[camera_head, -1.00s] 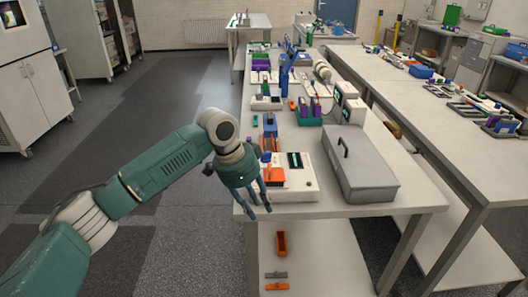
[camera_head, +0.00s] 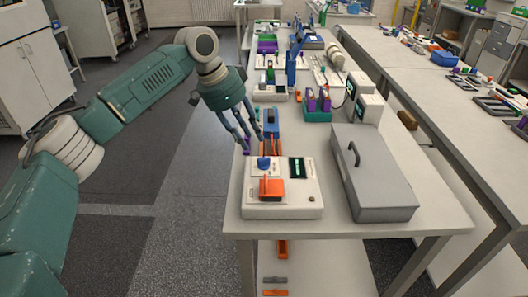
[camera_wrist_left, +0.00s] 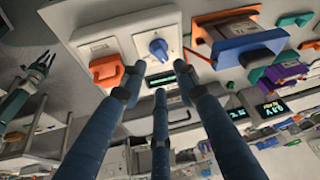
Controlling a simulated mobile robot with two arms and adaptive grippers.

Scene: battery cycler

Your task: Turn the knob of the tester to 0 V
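The tester (camera_head: 283,207) is a white box at the near end of the bench, with a dark display (camera_head: 298,168), a blue knob (camera_head: 263,163) and an orange part (camera_head: 271,188) on top. My left gripper (camera_head: 250,144) is open and empty, its fingers pointing down beyond and above the knob. In the left wrist view its spread fingers (camera_wrist_left: 159,88) point toward the blue knob (camera_wrist_left: 158,47) without touching it. The knob's exact setting and the display reading are too small to read. My right gripper (camera_wrist_left: 42,64) shows small at the left of the wrist view, its fingers apart.
A grey case (camera_head: 375,190) with a handle stands right of the tester. A blue and orange device (camera_head: 271,125) lies behind it, and a green bin (camera_head: 317,112) with purple items is farther back. The floor left of the bench is clear.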

